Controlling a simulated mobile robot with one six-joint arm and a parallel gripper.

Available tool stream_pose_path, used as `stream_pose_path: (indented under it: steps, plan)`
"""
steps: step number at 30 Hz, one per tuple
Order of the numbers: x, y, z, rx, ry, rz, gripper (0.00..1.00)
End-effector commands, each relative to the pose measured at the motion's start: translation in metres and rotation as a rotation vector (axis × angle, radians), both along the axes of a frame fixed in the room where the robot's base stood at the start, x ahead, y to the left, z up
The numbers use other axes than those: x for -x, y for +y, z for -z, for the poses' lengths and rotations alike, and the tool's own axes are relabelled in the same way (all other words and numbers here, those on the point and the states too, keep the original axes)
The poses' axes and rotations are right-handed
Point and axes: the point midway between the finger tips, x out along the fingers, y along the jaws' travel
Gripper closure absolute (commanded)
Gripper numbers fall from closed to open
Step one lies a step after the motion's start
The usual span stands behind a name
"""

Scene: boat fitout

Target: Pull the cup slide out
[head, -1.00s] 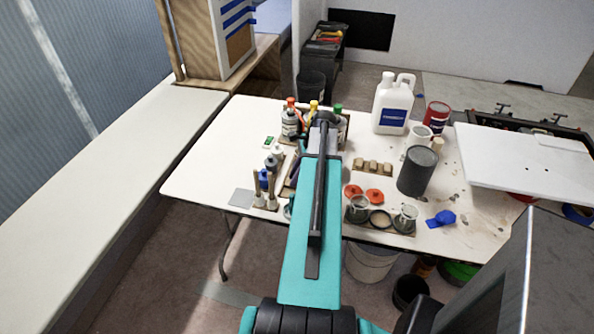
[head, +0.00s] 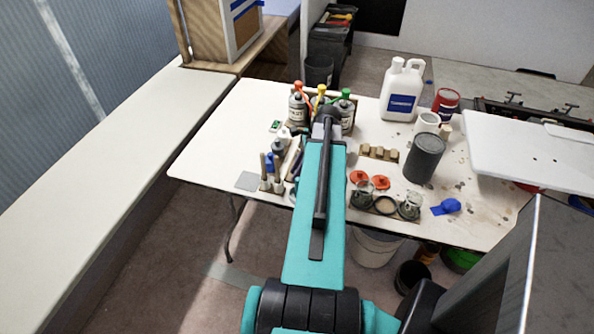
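A dark low holder (head: 384,212) with two clear cups, a left cup (head: 362,194) and a right cup (head: 409,206), sits at the front edge of the white table, right of my arm. A round ring or opening (head: 384,205) lies between the cups. I cannot tell for sure whether this holder is the cup slide. My teal forearm reaches up the picture over the table, left of the cups. My gripper's fingers are hidden beyond the forearm's dark end, so its opening and any contact do not show.
The white table (head: 215,150) carries bottles with coloured caps (head: 298,108), a white jug (head: 402,90), a dark cylinder (head: 425,158), orange lids (head: 381,182) and a blue crumpled item (head: 447,206). A white panel (head: 530,150) covers the right side. A bucket (head: 372,248) stands below.

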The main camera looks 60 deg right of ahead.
Motion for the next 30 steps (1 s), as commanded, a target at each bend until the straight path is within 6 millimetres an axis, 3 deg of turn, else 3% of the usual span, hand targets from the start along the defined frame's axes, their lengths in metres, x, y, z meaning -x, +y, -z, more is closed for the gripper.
stream_pose_path:
  steps: [3,17,30]
  plan:
    - [0.0,-0.001,0.0,0.002,0.0,0.001,0.61]
    - [0.001,-0.001,-0.003,0.001,-0.001,0.0,0.61]
    - [0.012,-0.011,-0.037,0.003,-0.001,0.001,0.61]
